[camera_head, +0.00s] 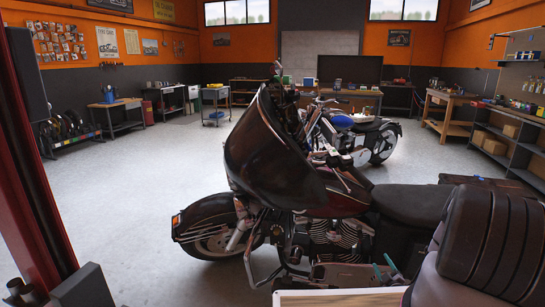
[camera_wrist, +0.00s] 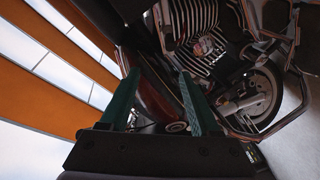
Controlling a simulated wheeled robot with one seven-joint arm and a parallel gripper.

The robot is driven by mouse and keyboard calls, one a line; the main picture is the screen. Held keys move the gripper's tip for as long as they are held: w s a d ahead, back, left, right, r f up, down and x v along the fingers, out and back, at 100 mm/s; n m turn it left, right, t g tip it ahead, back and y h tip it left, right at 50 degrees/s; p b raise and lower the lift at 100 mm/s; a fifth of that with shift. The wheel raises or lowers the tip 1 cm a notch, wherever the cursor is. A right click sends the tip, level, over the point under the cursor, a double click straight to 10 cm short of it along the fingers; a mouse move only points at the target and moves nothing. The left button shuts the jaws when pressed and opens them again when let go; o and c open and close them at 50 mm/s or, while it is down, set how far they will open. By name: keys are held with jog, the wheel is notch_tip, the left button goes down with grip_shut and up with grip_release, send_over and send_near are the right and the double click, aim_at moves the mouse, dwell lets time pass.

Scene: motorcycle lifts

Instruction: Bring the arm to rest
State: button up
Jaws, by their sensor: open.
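My gripper (camera_wrist: 158,76) shows in the wrist view with its two green fingers apart and nothing between them. In the camera_head view, its green fingertips (camera_head: 384,267) show small at the lower right, in front of the dark motorcycle's engine. The dark red and black motorcycle (camera_head: 270,150) fills the middle and right of that view. Its finned engine (camera_wrist: 190,30) and a wheel (camera_wrist: 258,95) lie beyond the fingers in the tilted wrist view. I cannot tell whether the fingers touch the motorcycle.
A second motorcycle (camera_head: 375,138) stands behind the first. A red post (camera_head: 35,190) rises at the left. Shelves (camera_head: 510,145) line the right wall. Open grey floor (camera_head: 130,190) lies left of the motorcycle.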

jog(key=w+d+r+m+g, duration=0.1)
jog(key=w+d+r, duration=0.2)
jog(key=w+r, duration=0.65)
jog(key=w+d+r+m+g, duration=0.25)
jog(key=w+r, duration=0.35)
jog(key=r, duration=0.6)
jog(key=a+r+m+g+h, duration=0.1)
jog(key=a+r, duration=0.1)
jog(key=r, duration=1.1)
jog(key=a+r+m+g+h, duration=0.1)
jog(key=a+r+m, duration=0.1)
jog(key=r, duration=1)
jog(key=s+a+r+m+g+y, duration=0.1)
jog(key=s+a+r+m, duration=0.1)
jog(key=s+a+r, duration=0.5)
jog(key=s+a+r+m+g, duration=0.1)
jog(key=s+a+r+m, duration=0.15)
jog(key=s+r, duration=0.8)
jog(key=s+a+r+m+g+y, duration=0.1)
jog(key=s+a, duration=0.3)
jog(key=s, duration=0.4)
jog(key=s+a+r+m+g+y, duration=0.1)
jog(key=s+a, duration=0.3)
jog(key=s, duration=0.5)
jog(key=s+a+r+m+g+y, duration=0.1)
jog(key=s+a+r, duration=0.2)
jog(key=s, duration=0.6)
jog(key=shift+s+a+y, duration=0.2)
jog(key=shift+a+y, duration=0.1)
jog(key=shift+a, duration=0.1)
